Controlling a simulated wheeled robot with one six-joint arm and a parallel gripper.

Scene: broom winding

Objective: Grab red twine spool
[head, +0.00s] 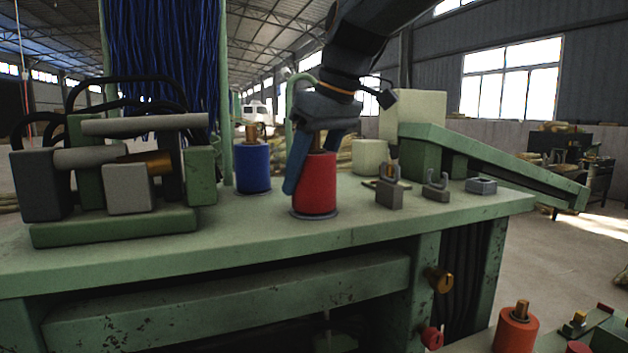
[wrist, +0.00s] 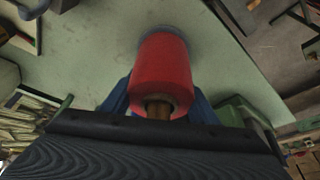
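The red twine spool (head: 317,184) stands upright on a grey disc (head: 315,214) on the green bench (head: 400,222). It fills the middle of the wrist view (wrist: 163,68), with its brown core end facing the camera. My gripper (head: 310,165) reaches down over the spool. One blue finger lies across its left side in the head view, and the other is largely hidden behind it. In the wrist view, blue finger parts show on both sides of the spool, close against its outline. I cannot tell whether they press on it.
A blue spool (head: 253,167) stands close on the left. Green and grey machinery (head: 115,170) fills the bench's left end. Small metal brackets (head: 389,195) and a sloping green chute (head: 490,160) are to the right. An orange-red spool (head: 516,330) sits lower right. The bench's front strip is clear.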

